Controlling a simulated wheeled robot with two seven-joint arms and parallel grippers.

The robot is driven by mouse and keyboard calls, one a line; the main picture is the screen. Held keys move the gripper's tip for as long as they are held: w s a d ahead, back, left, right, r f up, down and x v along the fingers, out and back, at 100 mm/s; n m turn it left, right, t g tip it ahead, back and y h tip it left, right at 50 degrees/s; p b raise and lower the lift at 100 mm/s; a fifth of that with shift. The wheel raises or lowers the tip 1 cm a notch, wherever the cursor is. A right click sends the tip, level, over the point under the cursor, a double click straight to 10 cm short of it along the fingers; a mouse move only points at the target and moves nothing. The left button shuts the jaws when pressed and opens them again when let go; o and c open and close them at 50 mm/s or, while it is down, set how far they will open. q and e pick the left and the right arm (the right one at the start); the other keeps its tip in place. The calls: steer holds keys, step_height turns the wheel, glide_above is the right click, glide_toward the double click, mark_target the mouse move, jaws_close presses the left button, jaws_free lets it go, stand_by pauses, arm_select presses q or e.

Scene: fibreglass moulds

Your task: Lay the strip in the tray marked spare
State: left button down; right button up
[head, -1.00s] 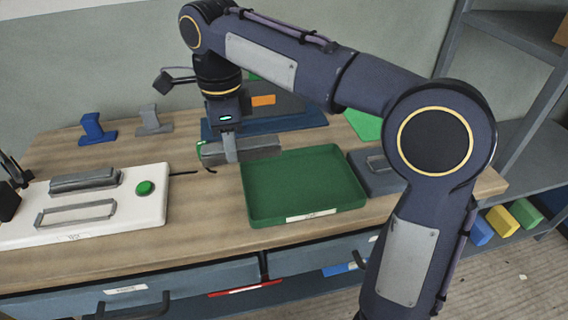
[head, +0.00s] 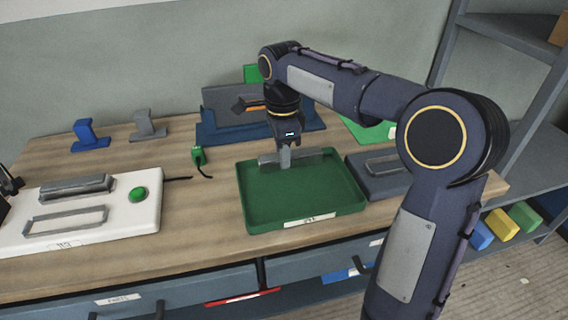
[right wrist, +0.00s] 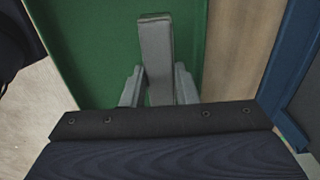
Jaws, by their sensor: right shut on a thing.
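A grey strip (head: 310,156) is held crosswise over the back part of the green tray (head: 243,205). The right wrist view shows the strip (right wrist: 155,45) between the two fingers (right wrist: 158,92), above the green tray floor (right wrist: 100,50). I cannot tell whether the strip touches the floor. The tray has a white label (head: 310,219) on its front rim, too small to read surely.
A white fixture (head: 120,222) with grey frames and a green button (head: 137,194) stands at left. A green plug (head: 198,156) on a cable lies left of the tray. A dark block (head: 378,180) adjoins it at right. A blue stand (head: 212,130) stands behind.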

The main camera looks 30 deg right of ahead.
steer(key=shift+d+f+b, duration=0.2)
steer(key=shift+f+b, duration=0.1)
steer(key=shift+f, duration=1.45)
steer(key=shift+f, duration=0.15)
steer(key=o, duration=1)
